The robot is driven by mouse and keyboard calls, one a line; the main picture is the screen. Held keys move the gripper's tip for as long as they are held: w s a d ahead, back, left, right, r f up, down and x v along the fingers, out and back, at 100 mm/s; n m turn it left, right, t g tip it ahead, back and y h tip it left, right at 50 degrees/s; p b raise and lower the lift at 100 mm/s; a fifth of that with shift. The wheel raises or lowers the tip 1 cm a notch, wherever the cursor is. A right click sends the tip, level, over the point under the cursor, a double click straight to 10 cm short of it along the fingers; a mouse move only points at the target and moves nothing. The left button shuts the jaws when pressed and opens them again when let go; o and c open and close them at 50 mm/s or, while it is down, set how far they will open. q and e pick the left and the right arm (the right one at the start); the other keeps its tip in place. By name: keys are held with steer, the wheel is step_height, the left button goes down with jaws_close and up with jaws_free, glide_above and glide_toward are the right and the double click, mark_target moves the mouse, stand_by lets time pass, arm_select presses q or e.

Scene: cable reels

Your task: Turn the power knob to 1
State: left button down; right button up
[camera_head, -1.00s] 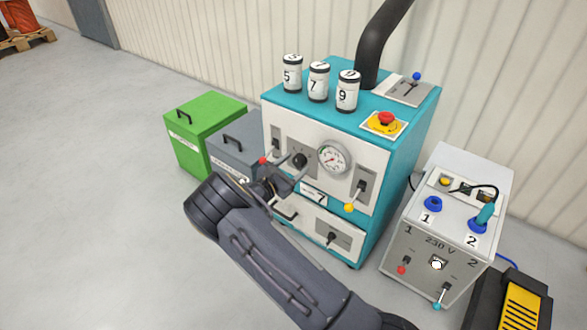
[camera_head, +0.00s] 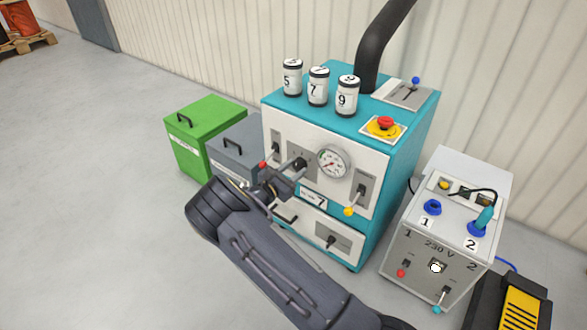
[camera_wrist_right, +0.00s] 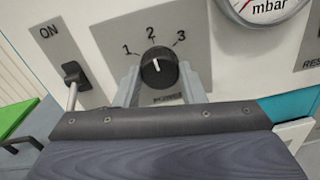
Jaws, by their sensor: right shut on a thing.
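The power knob (camera_wrist_right: 158,68) is a round black knob on a grey plate of the teal and white machine, with 1, 2 and 3 printed around it. Its white mark points up, about at 2. In the head view the knob (camera_head: 300,163) is partly behind my right gripper (camera_head: 291,171). In the right wrist view the fingers of my right gripper (camera_wrist_right: 160,84) stand on either side of the knob, shut on it. My left gripper is in neither view.
Left of the knob is an ON lever (camera_wrist_right: 74,78); a pressure gauge (camera_head: 333,161) is at right. Below is a drawer (camera_head: 325,236). Numbered canisters (camera_head: 318,86) stand on top. Green (camera_head: 205,135) and grey (camera_head: 240,150) bins are at left, a 230 V box (camera_head: 430,260) at right.

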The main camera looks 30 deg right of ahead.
steer(key=n+p, duration=0.3)
steer(key=n, duration=0.1)
steer(key=shift+r, duration=0.1)
steer(key=shift+n+p, duration=0.7)
steer(key=shift+n, duration=0.5)
steer(key=shift+n+p, duration=0.5)
steer(key=shift+n, duration=1)
steer(key=o, duration=1)
steer(key=v, duration=0.2)
steer(key=p+v, duration=0.1)
steer(key=v, duration=0.5)
steer(key=shift+s+d+f+p, duration=0.1)
steer(key=shift+f+p, duration=0.15)
steer(key=shift+p, duration=0.1)
